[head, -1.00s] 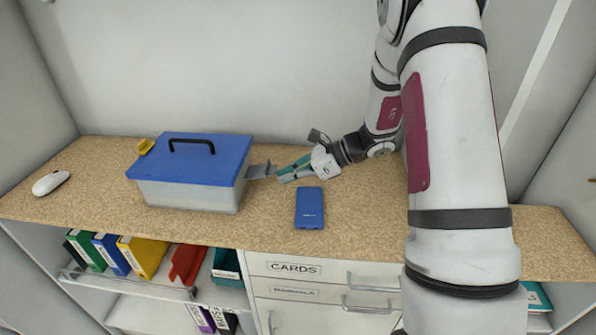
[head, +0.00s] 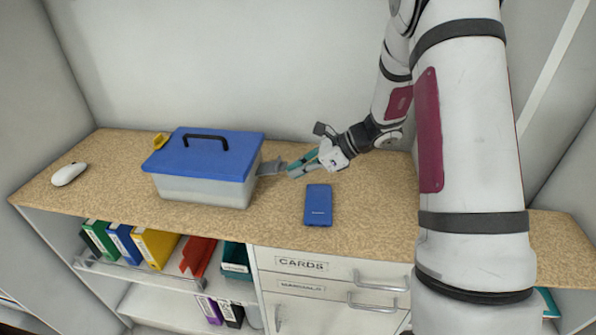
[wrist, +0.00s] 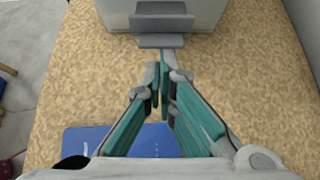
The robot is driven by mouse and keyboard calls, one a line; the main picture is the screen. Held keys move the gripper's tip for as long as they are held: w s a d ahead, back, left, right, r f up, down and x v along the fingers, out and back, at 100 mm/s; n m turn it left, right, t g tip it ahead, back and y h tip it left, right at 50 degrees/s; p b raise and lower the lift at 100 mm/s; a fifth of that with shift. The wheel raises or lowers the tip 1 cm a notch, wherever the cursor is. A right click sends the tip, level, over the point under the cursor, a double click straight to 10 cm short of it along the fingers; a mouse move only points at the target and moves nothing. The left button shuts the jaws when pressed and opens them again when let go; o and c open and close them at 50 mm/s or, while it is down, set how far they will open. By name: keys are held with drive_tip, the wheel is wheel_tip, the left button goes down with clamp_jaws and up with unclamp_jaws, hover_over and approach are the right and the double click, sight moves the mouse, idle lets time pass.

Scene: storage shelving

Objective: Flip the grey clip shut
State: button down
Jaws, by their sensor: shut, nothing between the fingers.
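The grey clip (head: 270,167) sticks out from the right end of a clear box (head: 208,190) with a blue lid (head: 200,155). In the wrist view the grey clip (wrist: 162,25) hangs out from the box wall, its outer flap tilted away from the wall. A yellow clip (head: 161,140) stands out at the box's far left end. My gripper (head: 290,173) is shut and empty, just right of the grey clip and low over the worktop. In the wrist view its fingertips (wrist: 162,70) point at the clip with a small gap; I see no contact.
A blue phone-like case (head: 318,205) lies on the worktop in front of my gripper. A white mouse (head: 68,174) lies at the far left. The cork worktop (head: 255,215) is clear between box and case. Binders (head: 155,247) and drawers (head: 310,265) are below.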

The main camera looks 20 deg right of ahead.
sight(282, 167)
drive_tip(key=shift+r, duration=0.15)
drive_tip(key=r+g+h+p, duration=0.1)
drive_tip(key=a+r+g+h+p, duration=0.1)
drive_tip(key=r+h+p, duration=0.1)
drive_tip(key=shift+w+r+p, duration=0.15)
drive_tip(key=shift+r+p, duration=0.15)
drive_tip(key=shift+w+a+r+g+h+p, duration=0.25)
drive_tip(key=shift+a+r+g+h+p, duration=0.2)
drive_tip(key=shift+r+h, duration=0.35)
drive_tip(key=h, duration=0.1)
drive_tip(key=w+a+r+g+h, duration=0.1)
drive_tip(key=shift+a+r+h, duration=0.15)
drive_tip(key=shift+h, duration=0.25)
drive_tip(key=a+r+g+h+b, duration=0.1)
drive_tip(key=w+a+g+h, duration=0.1)
drive_tip(key=h, duration=0.1)
drive_tip(key=shift+w+a+r+b, duration=0.15)
drive_tip(key=shift+w+r+b, duration=0.15)
drive_tip(key=shift+r+b, duration=0.05)
drive_tip(key=shift+s+r, duration=0.1)
drive_tip(key=shift+s, duration=0.05)
drive_tip(key=shift+r, duration=0.1)
drive_tip(key=shift+r, duration=0.65)
